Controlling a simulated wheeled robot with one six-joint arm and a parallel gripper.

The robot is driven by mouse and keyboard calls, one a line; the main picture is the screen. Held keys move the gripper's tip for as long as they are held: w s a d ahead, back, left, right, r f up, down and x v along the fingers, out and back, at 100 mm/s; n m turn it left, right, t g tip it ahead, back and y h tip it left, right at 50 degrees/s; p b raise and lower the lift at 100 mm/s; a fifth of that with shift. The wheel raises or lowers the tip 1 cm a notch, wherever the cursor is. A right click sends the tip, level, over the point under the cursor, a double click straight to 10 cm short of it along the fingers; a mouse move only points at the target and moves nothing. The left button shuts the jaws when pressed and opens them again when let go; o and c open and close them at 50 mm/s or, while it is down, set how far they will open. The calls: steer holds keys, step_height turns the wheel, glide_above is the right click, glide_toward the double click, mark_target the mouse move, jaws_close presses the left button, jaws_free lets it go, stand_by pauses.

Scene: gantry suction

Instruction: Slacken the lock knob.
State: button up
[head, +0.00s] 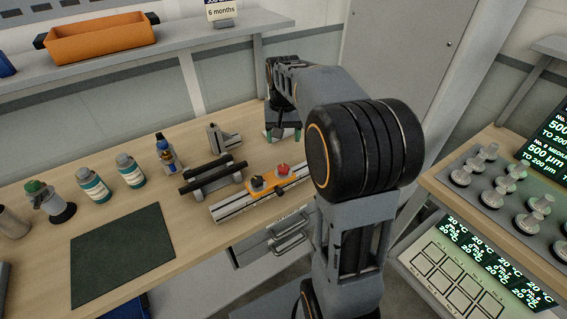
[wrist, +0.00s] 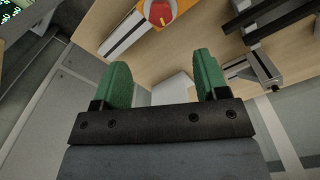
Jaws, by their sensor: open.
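A red knob (head: 283,169) sits on an orange-yellow carriage (head: 265,185) on a pale metal rail (head: 232,207) on the bench. A dark knob (head: 257,183) sits at the carriage's other end. No label shows which is the lock knob. In the wrist view the red knob (wrist: 160,12) has a yellow mark and is cut by the top edge. My gripper (head: 283,133) is above the bench behind the rail, apart from the knob. In the wrist view its green fingers (wrist: 162,80) are spread wide and empty.
A dark bar on stands (head: 212,178) and a grey metal block (head: 223,137) stand left of the rail. Several bottles (head: 130,170) and a dark green mat (head: 122,250) are farther left. A shelf with an orange bin (head: 100,40) is behind. A drawer (head: 288,240) is below the rail.

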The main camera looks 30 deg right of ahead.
mark_target(284, 167)
step_height(284, 167, down, 13)
steer(key=shift+r, duration=0.2)
stand_by(0.3)
steer(key=shift+c, duration=0.5)
steer(key=c, duration=0.8)
steer(key=shift+n, duration=0.3)
steer(key=shift+d+n, duration=0.1)
steer(key=shift+n, duration=2.9)
